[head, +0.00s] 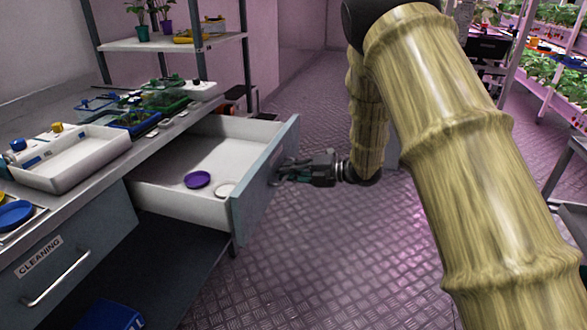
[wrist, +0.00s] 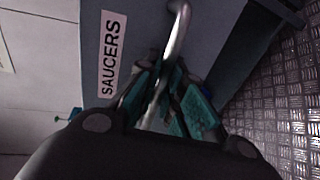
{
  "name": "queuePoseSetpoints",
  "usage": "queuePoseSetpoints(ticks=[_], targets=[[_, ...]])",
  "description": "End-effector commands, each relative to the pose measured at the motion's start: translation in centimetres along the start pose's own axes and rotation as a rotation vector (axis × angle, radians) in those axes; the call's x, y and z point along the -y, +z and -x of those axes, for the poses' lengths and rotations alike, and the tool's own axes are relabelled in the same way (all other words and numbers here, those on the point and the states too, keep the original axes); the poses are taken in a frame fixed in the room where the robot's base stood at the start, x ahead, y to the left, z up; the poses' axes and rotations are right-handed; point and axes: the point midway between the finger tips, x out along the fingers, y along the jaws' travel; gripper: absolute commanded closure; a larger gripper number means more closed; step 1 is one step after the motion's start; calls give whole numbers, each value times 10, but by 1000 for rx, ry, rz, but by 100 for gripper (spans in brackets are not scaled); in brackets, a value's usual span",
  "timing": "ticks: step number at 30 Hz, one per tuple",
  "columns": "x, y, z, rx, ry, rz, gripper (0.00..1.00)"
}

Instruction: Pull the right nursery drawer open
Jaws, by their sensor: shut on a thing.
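The right drawer (head: 265,180) stands pulled well out from the bench, with its white inside showing. A purple saucer (head: 197,180) and a white saucer (head: 225,189) lie in it. In the wrist view its front (wrist: 150,25) carries a label reading SAUCERS (wrist: 111,52) and a curved metal handle (wrist: 178,25). My gripper (head: 284,171) is at the drawer front, its fingers shut around the handle. In the wrist view the teal finger pads (wrist: 170,98) lie on both sides of the handle bar.
A closed drawer labelled CLEANING (head: 60,275) is at the lower left. The bench top holds a white tray (head: 75,165), a blue dish (head: 14,215) and seedling trays (head: 135,120). The metal floor (head: 310,260) in front of the open drawer is clear. Plant racks (head: 560,75) stand at the far right.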

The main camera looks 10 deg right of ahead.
Motion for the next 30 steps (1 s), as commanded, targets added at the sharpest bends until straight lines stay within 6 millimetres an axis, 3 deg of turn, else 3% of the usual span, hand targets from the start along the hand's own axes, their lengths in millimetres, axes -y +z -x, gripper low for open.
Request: queuePoseSetpoints(ticks=[14,15,18,30], targets=[[-1,-2,-2,-9,0,3,100],[-1,-2,-1,-8,0,3,85],[-1,-2,-1,-8,0,3,69],[-1,-2,4,-7,0,2,69]])
